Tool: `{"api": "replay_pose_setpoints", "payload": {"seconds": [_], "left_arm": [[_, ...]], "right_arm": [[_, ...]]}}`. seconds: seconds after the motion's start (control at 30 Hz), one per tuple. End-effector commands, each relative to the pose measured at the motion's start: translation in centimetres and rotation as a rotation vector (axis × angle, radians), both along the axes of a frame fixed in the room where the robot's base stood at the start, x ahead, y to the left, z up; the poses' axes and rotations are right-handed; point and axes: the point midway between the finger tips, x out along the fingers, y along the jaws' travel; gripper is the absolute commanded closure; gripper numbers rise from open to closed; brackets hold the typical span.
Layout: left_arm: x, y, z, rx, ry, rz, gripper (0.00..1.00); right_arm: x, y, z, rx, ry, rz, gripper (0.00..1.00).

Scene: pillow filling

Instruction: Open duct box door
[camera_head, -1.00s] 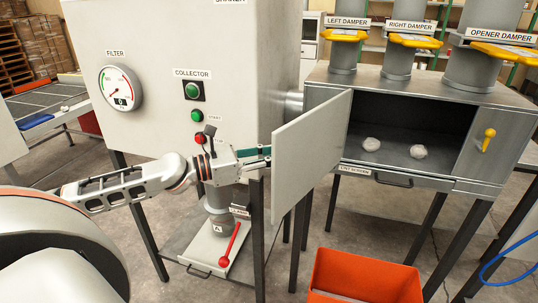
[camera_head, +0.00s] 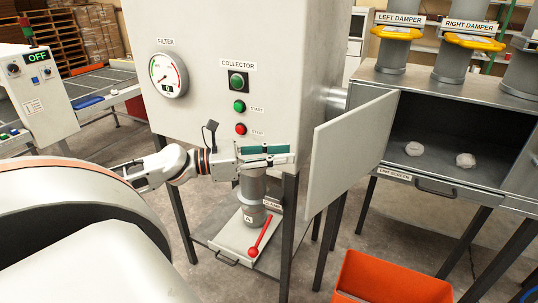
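The duct box (camera_head: 468,203) is a grey metal box on legs at the right. Its flat grey door (camera_head: 350,150) stands swung open to the left, and the dark inside shows. Two whitish lumps, one at the left (camera_head: 413,149) and one at the right (camera_head: 465,160), lie on its floor. My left gripper (camera_head: 293,154) is left of the door's free edge, in front of the collector. Its fingers look a little apart with nothing between them, and a gap shows between their tips and the door. My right gripper is out of view.
The grey collector cabinet (camera_head: 295,60) with gauge and buttons stands behind my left gripper. A tray with a red-handled clamp (camera_head: 260,240) sits below it. An orange bin (camera_head: 390,280) is on the floor under the door. Yellow-handled dampers (camera_head: 475,42) top the box.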

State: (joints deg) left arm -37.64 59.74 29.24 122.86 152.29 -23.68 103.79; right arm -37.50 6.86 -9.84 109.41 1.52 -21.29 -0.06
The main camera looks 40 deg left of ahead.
Motion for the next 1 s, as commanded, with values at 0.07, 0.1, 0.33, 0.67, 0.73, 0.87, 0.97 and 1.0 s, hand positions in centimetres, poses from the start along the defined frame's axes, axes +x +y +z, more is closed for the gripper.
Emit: {"api": "replay_pose_setpoints", "payload": {"seconds": [0.07, 0.1, 0.33, 0.67, 0.73, 0.87, 0.97, 1.0], "left_arm": [[-0.9, 0.7, -0.1, -0.004, 0.0, 0.002, 0.76], [-1.2, 0.9, 0.0, -0.004, 0.001, 0.002, 0.76], [-2.3, 1.6, 0.0, -0.001, -0.001, -0.001, 0.76], [-2.3, 1.6, 0.0, -0.001, -0.001, -0.001, 0.76], [-2.3, 1.6, 0.0, -0.001, -0.001, -0.001, 0.76], [-2.3, 1.6, 0.0, -0.001, -0.001, -0.001, 0.76], [-2.3, 1.7, -0.4, 0.017, -0.004, 0.005, 0.76], [-2.4, 1.9, -1.1, 0.04, -0.01, 0.011, 0.76]], "right_arm": [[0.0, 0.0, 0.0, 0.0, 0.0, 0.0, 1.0], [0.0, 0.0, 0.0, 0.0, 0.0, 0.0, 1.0], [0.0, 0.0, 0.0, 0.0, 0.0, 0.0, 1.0], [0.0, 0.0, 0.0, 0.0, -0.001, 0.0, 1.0], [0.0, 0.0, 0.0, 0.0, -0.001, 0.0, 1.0], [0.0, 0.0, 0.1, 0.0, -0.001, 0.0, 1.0], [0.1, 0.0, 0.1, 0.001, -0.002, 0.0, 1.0], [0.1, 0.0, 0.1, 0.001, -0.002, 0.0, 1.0]]}}
